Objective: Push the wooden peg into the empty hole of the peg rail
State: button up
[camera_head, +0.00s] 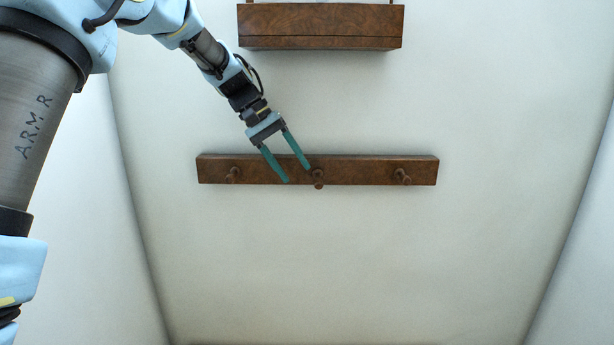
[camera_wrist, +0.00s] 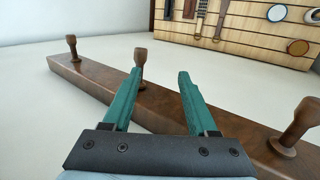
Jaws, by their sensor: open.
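The dark brown wooden peg rail (camera_head: 360,171) lies across the middle of the head view, and it also runs diagonally through the wrist view (camera_wrist: 95,82). Three flared wooden pegs stand in it: a left peg (camera_head: 233,175), a middle peg (camera_head: 318,178) and a right peg (camera_head: 403,177). The wrist view also shows three pegs, one (camera_wrist: 140,62) right behind the left finger's tip. I see no empty hole and no loose peg. My gripper (camera_head: 297,174) is open and empty, its green fingers over the rail between the left and middle pegs, close to the middle one.
A brown wooden box (camera_head: 320,27) is at the top of the head view. A slatted wooden board (camera_wrist: 235,30) with several hanging items stands at the back of the wrist view. The pale surface (camera_head: 320,260) below the rail is clear, with pale walls at both sides.

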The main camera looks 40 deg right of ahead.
aim_at(256, 164)
jog(key=w+a+b, duration=0.2)
jog(key=w+a, duration=0.3)
jog(key=shift+w+a, duration=0.25)
jog(key=shift+a, duration=0.15)
